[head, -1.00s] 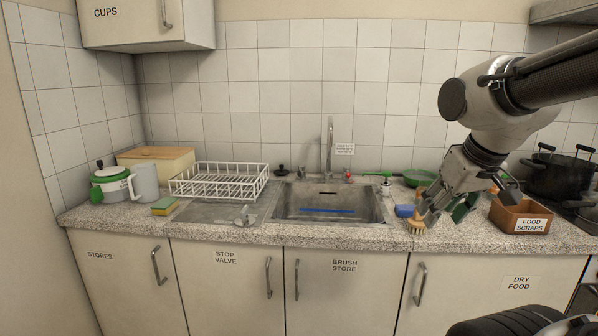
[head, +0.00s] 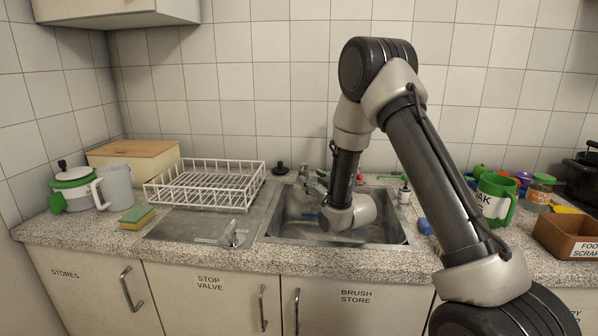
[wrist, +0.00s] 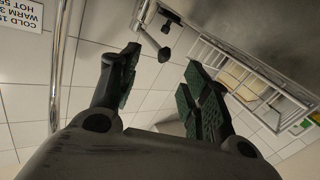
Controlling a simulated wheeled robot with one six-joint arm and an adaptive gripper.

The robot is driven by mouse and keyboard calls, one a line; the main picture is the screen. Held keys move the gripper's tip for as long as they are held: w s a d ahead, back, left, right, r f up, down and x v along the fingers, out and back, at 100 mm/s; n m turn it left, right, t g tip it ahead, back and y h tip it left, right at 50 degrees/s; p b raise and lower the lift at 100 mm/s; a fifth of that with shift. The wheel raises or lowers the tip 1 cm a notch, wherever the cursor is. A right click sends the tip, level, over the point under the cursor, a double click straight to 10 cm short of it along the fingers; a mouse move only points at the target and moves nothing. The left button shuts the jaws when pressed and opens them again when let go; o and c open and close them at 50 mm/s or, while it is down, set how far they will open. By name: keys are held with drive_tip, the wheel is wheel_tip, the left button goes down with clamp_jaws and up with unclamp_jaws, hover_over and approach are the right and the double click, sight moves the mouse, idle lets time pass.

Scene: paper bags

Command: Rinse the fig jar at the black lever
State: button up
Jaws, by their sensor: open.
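My gripper (wrist: 160,78) is open in the wrist view, its two green-padded fingers apart with only tiled wall between them. In the head view my arm reaches down over the sink (head: 268,232), and my wrist hides most of the gripper and the tap. Beyond the fingers, the wrist view shows a small metal fitting (wrist: 165,53) and a black knob-like part (wrist: 171,18); I cannot tell whether either is the black lever. A glass jar with a green lid (head: 541,187) stands on the right counter; its label is unreadable, so I cannot confirm it is the fig jar.
A white wire rack (head: 205,185) stands left of the sink; it also shows in the wrist view (wrist: 235,75). A green mug (head: 496,200) and a brown scraps box (head: 570,233) stand right. A sponge (head: 137,217) and a jug (head: 115,187) are at left.

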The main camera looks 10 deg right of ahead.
sight(301, 174)
drive_tip(key=x, duration=0.8)
drive_tip(key=shift+w+a+f, duration=0.15)
drive_tip(key=shift+a, duration=0.05)
